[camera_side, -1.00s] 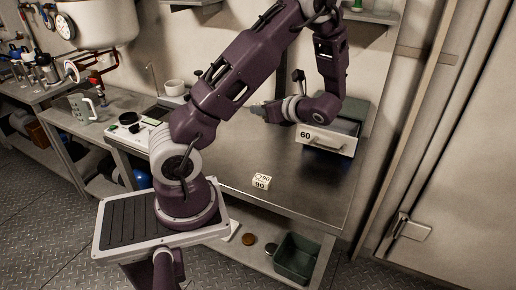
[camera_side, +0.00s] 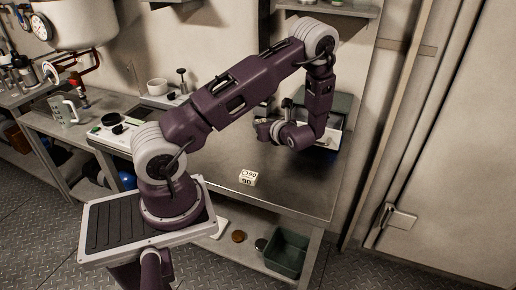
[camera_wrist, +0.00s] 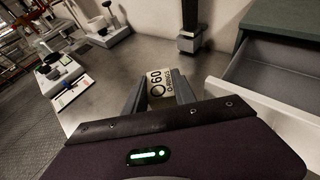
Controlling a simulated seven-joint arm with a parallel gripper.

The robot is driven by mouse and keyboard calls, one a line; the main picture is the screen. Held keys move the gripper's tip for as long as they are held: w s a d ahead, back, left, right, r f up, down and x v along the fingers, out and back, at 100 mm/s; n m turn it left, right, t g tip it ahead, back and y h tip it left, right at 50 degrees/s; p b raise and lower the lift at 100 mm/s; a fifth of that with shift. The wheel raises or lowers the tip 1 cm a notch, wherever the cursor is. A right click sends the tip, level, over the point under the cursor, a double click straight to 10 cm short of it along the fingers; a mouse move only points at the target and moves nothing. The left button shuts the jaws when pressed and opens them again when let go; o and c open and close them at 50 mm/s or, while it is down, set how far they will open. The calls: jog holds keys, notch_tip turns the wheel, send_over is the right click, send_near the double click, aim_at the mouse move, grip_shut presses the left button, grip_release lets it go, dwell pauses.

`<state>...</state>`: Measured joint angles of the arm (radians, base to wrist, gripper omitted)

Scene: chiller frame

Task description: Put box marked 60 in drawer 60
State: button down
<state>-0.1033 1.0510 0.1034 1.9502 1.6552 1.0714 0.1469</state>
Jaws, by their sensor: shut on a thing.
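The box marked 60 (camera_wrist: 158,82) is white with black print and sits between the two fingers in the wrist view. My gripper (camera_wrist: 160,92) is shut on it. In the side view, my gripper (camera_side: 267,129) is over the worktop, left of the grey-green drawer cabinet (camera_side: 341,102). The cabinet's drawer (camera_side: 334,139) is pulled open with a white front; my wrist covers part of it, including its number. In the wrist view, the open drawer (camera_wrist: 262,88) is on the right, beside the gripper, and the visible part of its inside is empty.
A white box marked 90 (camera_side: 248,179) stands on the worktop (camera_side: 205,170) nearer the front. A white cup (camera_side: 157,87) and a scale-like device (camera_side: 115,127) are at the left. A dark post (camera_wrist: 190,28) stands ahead of the gripper. The worktop's middle is mostly clear.

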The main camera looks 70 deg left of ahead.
aim_at(263, 155)
notch_tip(263, 155, down, 10)
jog(key=shift+f, duration=0.2)
jog(key=c, duration=1)
grip_release()
jog(key=shift+f, duration=0.1)
